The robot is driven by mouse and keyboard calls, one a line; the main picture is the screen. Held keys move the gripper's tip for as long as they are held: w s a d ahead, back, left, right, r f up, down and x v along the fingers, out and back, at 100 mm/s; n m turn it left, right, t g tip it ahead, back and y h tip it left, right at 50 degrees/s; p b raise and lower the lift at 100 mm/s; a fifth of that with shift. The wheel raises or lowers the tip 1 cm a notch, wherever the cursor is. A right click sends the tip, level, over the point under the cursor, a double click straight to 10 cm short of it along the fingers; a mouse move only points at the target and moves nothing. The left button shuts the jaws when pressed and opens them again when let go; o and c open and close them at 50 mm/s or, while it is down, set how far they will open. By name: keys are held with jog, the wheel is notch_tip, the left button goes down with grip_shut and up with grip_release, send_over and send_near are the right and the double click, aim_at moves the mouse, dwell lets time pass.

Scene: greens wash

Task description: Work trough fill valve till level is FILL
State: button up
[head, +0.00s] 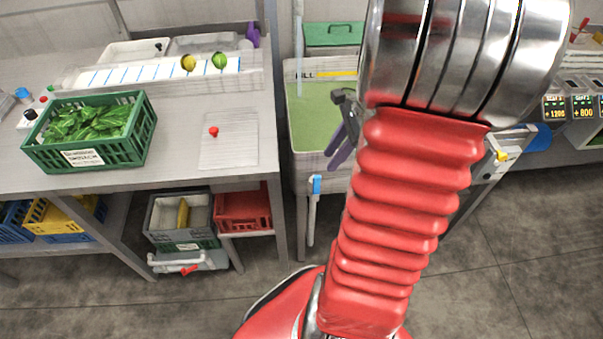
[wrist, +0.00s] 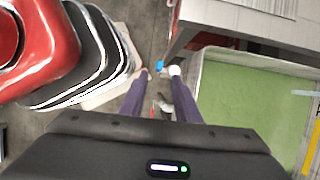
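The wash trough (head: 289,110) stands at the centre of the head view, with green water (head: 312,115) in it. A FILL mark with a yellow line (head: 340,74) shows on its back wall; the green surface appears just below it. A blue valve handle (head: 317,184) sits on the trough's front, above a pale pipe. In the wrist view, the blue handle (wrist: 159,66) shows beyond and between my fingertips. My gripper (wrist: 158,74) has purple fingers spread apart, with nothing held. In the head view it hangs near the trough's front, partly behind my arm.
A counter at left bears a green crate (head: 150,125) of leaves and a white board (head: 228,152). Below are a red crate (head: 243,226) and a grey bin (head: 154,222). Scales (head: 580,108) stand at right. Floor before the trough is open.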

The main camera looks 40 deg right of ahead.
aim_at(316, 190)
jog(key=shift+f, duration=0.1)
dwell(0.3)
jog(key=x, duration=1.3)
jog(key=shift+w+f, duration=0.15)
jog(key=shift+f, duration=0.1)
jog(key=shift+a, duration=0.1)
jog(key=shift+c, duration=0.5)
grip_shut()
